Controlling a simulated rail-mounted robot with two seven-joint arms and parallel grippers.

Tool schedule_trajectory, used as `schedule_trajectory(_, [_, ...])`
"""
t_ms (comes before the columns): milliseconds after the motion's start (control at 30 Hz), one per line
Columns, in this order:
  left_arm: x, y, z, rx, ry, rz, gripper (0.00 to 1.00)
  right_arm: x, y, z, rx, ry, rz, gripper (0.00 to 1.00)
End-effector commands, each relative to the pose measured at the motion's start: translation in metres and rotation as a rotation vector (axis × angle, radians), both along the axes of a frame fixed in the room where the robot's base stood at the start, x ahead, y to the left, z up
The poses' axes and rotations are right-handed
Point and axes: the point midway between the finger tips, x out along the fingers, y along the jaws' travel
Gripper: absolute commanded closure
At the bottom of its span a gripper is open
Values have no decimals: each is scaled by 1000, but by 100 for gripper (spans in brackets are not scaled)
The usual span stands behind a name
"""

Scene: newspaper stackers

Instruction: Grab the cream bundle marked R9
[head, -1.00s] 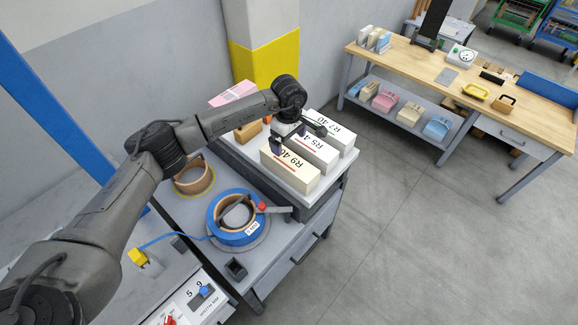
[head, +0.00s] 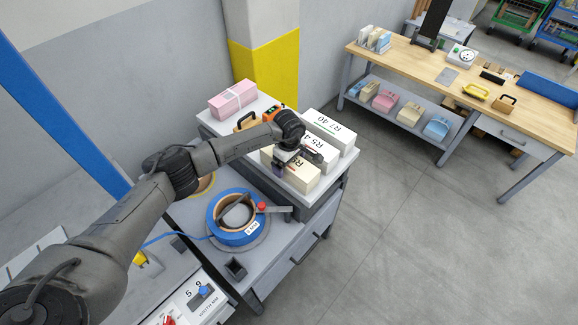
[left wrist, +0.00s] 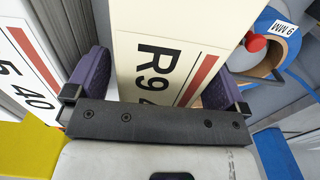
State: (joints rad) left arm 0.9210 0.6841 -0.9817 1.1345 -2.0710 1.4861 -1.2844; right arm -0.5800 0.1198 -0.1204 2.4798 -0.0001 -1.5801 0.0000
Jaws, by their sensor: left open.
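The cream bundle marked R9 (head: 304,181) lies at the near end of a row of bundles on the raised grey table top. In the left wrist view the R9 bundle (left wrist: 150,35) shows its R9 print and a red stripe. My left gripper (head: 292,162) is over it, partly hiding its label in the head view. In the left wrist view my left gripper (left wrist: 157,82) is open, with one purple finger on each side of the bundle. I cannot tell whether the fingers touch it. My right gripper is not in view.
The R5 bundle (head: 326,154) lies close beside R9, and the R7 bundle (head: 329,128) is beyond it. A pink bundle (head: 233,99) lies at the back left. A blue strap reel (head: 222,213) is on the lower bench. The floor to the right is clear.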

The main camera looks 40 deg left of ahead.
Motion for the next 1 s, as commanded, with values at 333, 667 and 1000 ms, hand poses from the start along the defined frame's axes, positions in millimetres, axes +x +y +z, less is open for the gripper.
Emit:
schedule_trajectory(333, [0,0,-8,-1,-1,-1,0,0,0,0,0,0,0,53])
schedule_trajectory(667, [0,0,-7,-1,-1,-1,29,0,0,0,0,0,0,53])
schedule_trajectory(1000, [0,0,-7,0,-1,0,61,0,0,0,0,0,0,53])
